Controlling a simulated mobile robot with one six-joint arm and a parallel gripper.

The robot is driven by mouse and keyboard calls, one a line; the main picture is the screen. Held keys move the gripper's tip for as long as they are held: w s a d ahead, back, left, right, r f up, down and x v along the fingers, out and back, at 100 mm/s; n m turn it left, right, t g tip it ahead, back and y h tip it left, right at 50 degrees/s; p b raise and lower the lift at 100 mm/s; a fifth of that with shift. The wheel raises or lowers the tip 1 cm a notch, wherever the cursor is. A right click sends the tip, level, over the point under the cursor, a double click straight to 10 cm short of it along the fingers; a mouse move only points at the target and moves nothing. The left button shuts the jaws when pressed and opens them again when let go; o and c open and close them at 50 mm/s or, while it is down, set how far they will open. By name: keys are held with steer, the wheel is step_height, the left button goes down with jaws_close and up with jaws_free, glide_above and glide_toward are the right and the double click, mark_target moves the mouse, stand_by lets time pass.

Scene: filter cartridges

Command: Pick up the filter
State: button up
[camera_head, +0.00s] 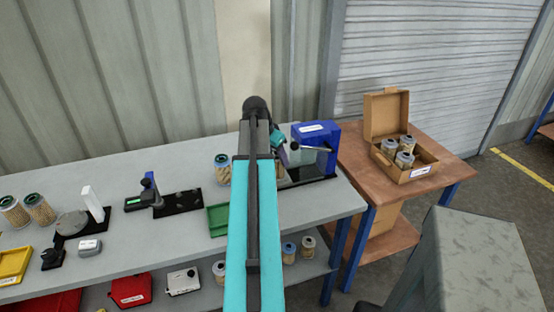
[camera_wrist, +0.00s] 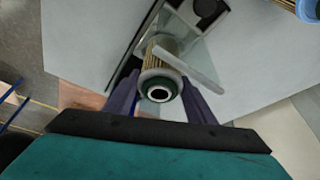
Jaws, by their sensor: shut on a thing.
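The filter (camera_wrist: 160,77), a pleated tan cartridge with a pale rim and a dark green ring around a dark hole, shows end-on in the middle of the wrist view. My gripper (camera_wrist: 160,92) has one blue-purple finger on each side of it and is shut on it. A pale clear plate crosses beside the filter and hides part of its side. In the head view my arm hides most of the gripper and the held filter, close to the blue machine (camera_head: 316,140). I cannot tell whether the filter touches the machine or its base.
Another filter (camera_head: 222,167) stands left of my arm, near a green tray (camera_head: 218,220). Further left are a black fixture (camera_head: 178,202), two more filters and a yellow tray (camera_head: 13,265). On the right, a cardboard box (camera_head: 417,157) holding filters sits on a brown table (camera_head: 375,188).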

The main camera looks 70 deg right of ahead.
steer(key=shift+r+b, duration=0.5)
steer(key=shift+r, duration=0.95)
steer(key=s+a+r+b, duration=0.1)
steer(key=s+a+b, duration=0.5)
steer(key=a, duration=0.7)
steer(key=shift+s+a+r+b, duration=0.15)
steer(key=shift+s+b, duration=0.2)
steer(key=shift+s, duration=1)
